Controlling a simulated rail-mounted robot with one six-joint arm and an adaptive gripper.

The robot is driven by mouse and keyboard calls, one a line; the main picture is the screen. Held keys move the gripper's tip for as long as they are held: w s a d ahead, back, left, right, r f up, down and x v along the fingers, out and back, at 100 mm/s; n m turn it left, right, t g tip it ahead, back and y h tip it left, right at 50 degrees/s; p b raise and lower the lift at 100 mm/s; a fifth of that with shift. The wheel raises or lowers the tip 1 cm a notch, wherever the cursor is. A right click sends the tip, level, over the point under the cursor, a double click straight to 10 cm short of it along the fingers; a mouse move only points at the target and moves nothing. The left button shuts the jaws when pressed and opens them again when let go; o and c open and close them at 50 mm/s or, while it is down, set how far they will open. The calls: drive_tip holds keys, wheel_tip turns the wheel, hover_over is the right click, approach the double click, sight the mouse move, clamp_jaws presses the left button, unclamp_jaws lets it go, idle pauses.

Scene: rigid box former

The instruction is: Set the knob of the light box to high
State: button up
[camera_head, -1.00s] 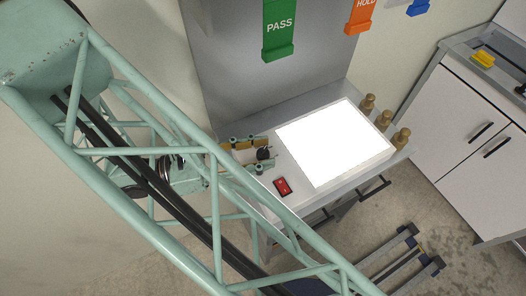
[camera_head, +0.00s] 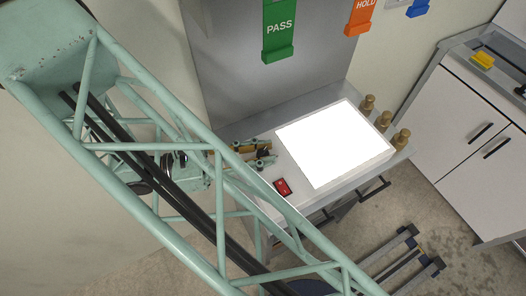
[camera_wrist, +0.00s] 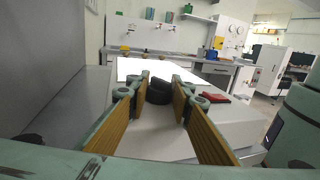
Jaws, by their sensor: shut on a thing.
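The light box (camera_head: 335,143) lies on the bench with its white panel lit. Its dark round knob (camera_head: 263,154) is on the left end of the box and is partly covered by my fingers. In the wrist view the knob (camera_wrist: 160,91) sits between the far ends of my two yellow-padded fingers. My gripper (camera_head: 256,153) is shut on the knob, reaching in from the left. It fills the lower part of the wrist view (camera_wrist: 162,98). The knob's pointer and any setting marks are too small or hidden to read.
A red rocker switch (camera_head: 283,187) is close to the knob on the box. Several brass-coloured weights (camera_head: 384,121) stand at the right of the bench. A green PASS holder (camera_head: 279,30) hangs on the panel behind. A white cabinet (camera_head: 470,130) stands at right.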

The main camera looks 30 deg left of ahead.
drive_tip(key=shift+m+g+h, duration=0.5)
drive_tip(key=shift+m+g, duration=0.1)
drive_tip(key=shift+g, duration=0.2)
drive_tip(key=o, duration=0.8)
drive_tip(key=shift+o, duration=0.2)
drive_tip(key=shift+s+a, duration=0.1)
drive_tip(key=shift+v, duration=3.6)
drive_tip(key=shift+f, duration=0.1)
